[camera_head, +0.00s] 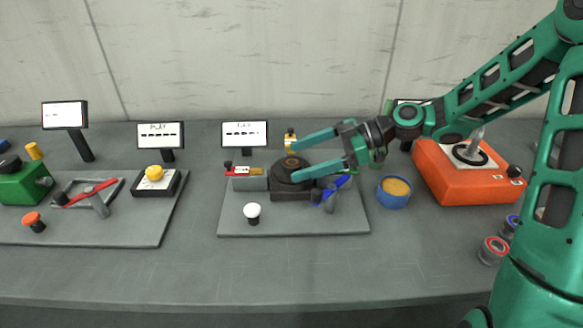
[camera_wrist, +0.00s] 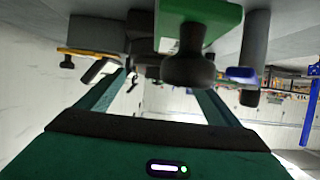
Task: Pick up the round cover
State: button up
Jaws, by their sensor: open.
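The round cover appears to be the dark disc with a copper-coloured ring (camera_head: 292,164), on a dark block on the middle grey board. My gripper (camera_head: 294,161) reaches in from the right with its two fingers spread, one behind the disc and one in front of it in the picture. The head view does not show whether the fingers touch it or are above it. In the wrist view, my gripper (camera_wrist: 160,92) has its fingers apart, with nothing clearly held. A dark knob (camera_wrist: 188,70) under a green block shows there; I cannot tell if it is the cover.
A blue cup (camera_head: 393,194) and an orange box (camera_head: 465,180) stand to the right. The table front is clear.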

aim_at(294, 162)
jog(key=shift+x, duration=1.55)
jog(key=shift+s, duration=0.1)
jog(key=c, duration=1.5)
jog(key=shift+d+f, duration=0.1)
